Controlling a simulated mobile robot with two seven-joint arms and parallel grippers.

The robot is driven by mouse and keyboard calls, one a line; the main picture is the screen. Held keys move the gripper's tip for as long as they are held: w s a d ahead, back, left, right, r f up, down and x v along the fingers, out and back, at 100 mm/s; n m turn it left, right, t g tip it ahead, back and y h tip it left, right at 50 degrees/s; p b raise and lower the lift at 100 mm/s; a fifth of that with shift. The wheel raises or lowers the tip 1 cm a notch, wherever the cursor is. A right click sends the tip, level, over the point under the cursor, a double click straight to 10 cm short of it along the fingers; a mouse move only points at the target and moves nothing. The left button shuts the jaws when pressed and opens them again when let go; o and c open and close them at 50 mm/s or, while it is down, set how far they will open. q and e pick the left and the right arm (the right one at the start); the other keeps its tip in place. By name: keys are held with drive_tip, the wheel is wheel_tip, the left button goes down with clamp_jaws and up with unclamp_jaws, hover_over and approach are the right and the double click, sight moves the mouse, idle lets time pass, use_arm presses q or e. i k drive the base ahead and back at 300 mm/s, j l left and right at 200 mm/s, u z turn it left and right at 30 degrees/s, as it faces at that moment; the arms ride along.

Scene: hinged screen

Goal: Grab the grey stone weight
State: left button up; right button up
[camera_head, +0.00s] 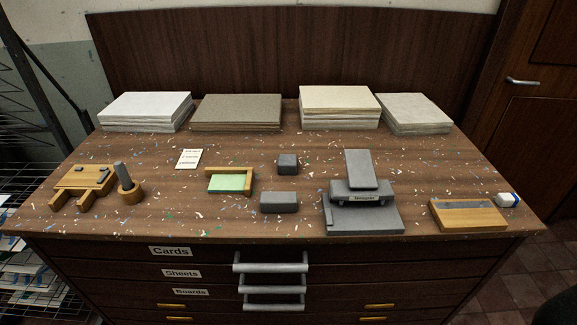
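Two plain grey blocks lie on the wooden cabinet top (330,150). One is a small dark grey block (287,164) near the middle. The other is a longer, lighter grey block (279,202) nearer the front edge, above the drawer handles. Either could be the stone weight; I cannot tell which from this view. Both stand clear of other things, with nothing on top of them. Neither of my grippers is in view.
Right of the blocks stands a grey stepped device (365,218) with a label. A wooden L-shaped frame with a green sheet (226,183) is to their left. Paper stacks (236,111) line the back. A wooden block (467,216) lies right. Scraps litter the top.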

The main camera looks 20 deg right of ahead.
sight(287, 163)
drive_tip(key=k+l+z, duration=0.1)
drive_tip(key=l, duration=0.25)
drive_tip(key=k+l, duration=0.3)
drive_tip(key=k+l+z, duration=0.15)
drive_tip(key=l, duration=0.25)
drive_tip(key=k+l, duration=0.2)
drive_tip(key=l, duration=0.2)
drive_tip(key=k+l+z, duration=0.15)
drive_tip(key=l, duration=0.2)
